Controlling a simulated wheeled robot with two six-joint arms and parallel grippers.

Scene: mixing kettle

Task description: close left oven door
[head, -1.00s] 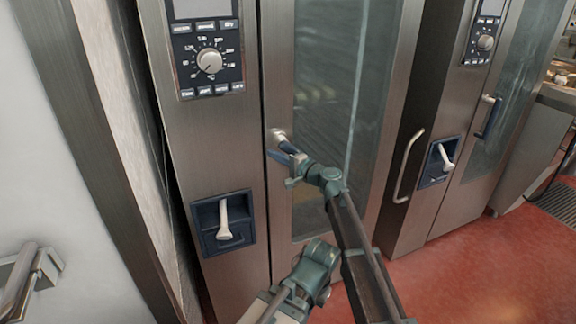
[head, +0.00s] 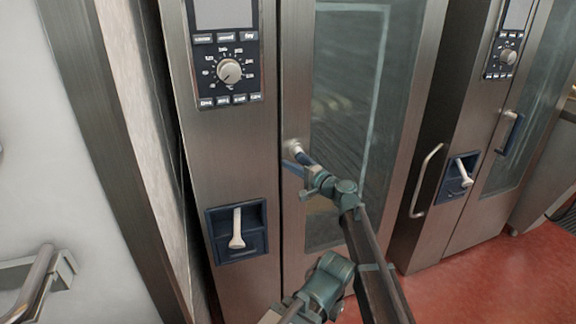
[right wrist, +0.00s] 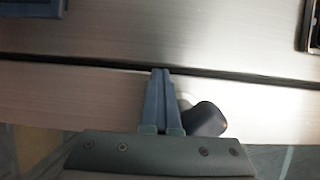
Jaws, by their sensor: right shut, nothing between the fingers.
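The left oven door (head: 345,235) has a steel frame around a tall glass pane. In the head view it sits almost flush beside the control panel, with a thin dark seam between them. The door's handle (head: 296,148), with a pale mount and dark grip, is at the door's left edge. My right gripper (head: 289,166) is shut and empty just below the handle mount, by the seam. In the right wrist view its fingers (right wrist: 160,75) are together in front of the door edge, beside the dark handle end (right wrist: 205,120). Whether they touch the door is unclear. My left gripper is out of view.
The control panel (head: 229,71) has a dial, and a blue recess below holds a pale lever (head: 237,230). A second oven (head: 430,225) with a side handle stands to the right. A wall with a metal rail (head: 40,285) is at left. Red floor (head: 470,285) shows at lower right.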

